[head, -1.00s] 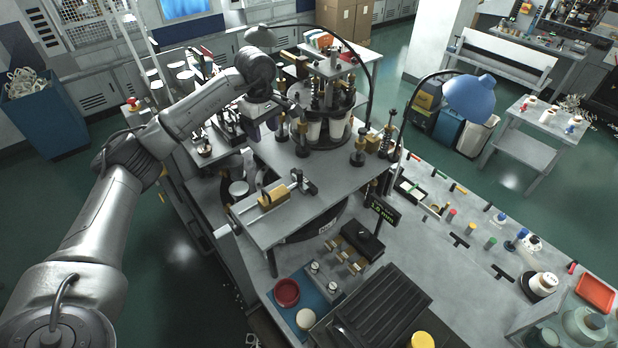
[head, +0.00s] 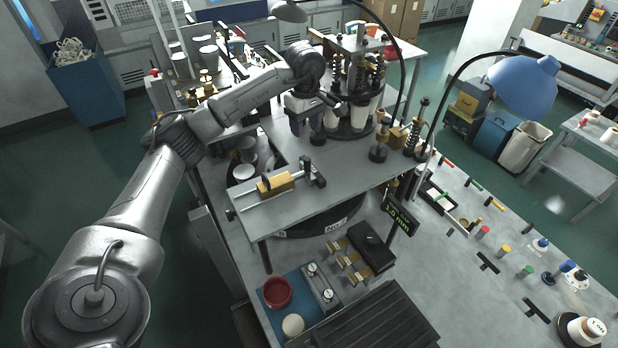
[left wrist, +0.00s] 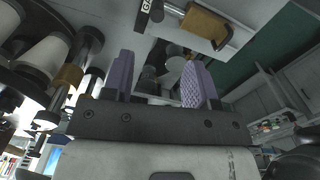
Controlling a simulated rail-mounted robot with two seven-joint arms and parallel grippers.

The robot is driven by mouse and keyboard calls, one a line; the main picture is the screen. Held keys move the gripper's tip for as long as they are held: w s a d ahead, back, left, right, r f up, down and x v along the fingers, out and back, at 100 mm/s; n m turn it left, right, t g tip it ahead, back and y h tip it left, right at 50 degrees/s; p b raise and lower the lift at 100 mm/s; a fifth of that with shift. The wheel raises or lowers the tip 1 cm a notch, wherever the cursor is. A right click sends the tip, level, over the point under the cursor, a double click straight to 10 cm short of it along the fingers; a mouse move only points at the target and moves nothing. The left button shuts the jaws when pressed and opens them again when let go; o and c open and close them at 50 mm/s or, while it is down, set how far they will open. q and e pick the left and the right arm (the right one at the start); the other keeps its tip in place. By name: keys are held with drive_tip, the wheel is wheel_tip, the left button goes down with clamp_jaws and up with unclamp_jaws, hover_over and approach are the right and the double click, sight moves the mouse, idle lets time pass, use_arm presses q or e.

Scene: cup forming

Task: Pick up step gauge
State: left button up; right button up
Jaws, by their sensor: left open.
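I cannot tell for certain which piece is the step gauge. A brass block (head: 275,184) on a metal slide with a rod lies on the raised grey plate. It also shows upside down in the left wrist view (left wrist: 205,27). Several small brass pieces (head: 348,260) stand in a row on the lower bench beside a black box (head: 371,246). My left gripper (head: 308,128) is above the raised plate, behind the brass block and left of the round turret. Its purple fingers stand apart and empty in the left wrist view (left wrist: 160,85). My right gripper is out of view.
The round turret (head: 352,125) with white cups stands close right of my left gripper. Spring posts (head: 414,128) rise near the plate's right edge. A blue lamp (head: 522,88) arches over the bench. A display reading 10 mm (head: 399,215) stands below the plate.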

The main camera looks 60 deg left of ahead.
sight(308, 159)
use_arm(q)
wheel_tip(308, 159, down, 8)
drive_tip(key=shift+f+p, duration=0.25)
drive_tip(key=shift+p, duration=0.5)
drive_tip(key=shift+w+f+p, duration=0.1)
drive_tip(key=shift+f+p, duration=0.35)
drive_tip(key=shift+f, duration=0.05)
wheel_tip(308, 159, down, 3)
drive_tip(key=shift+w+f+p, duration=0.1)
drive_tip(key=shift+w+p, duration=0.05)
drive_tip(key=shift+p, duration=0.6)
drive_tip(key=shift+f, duration=0.55)
drive_tip(key=shift+c, duration=0.2)
clamp_jaws()
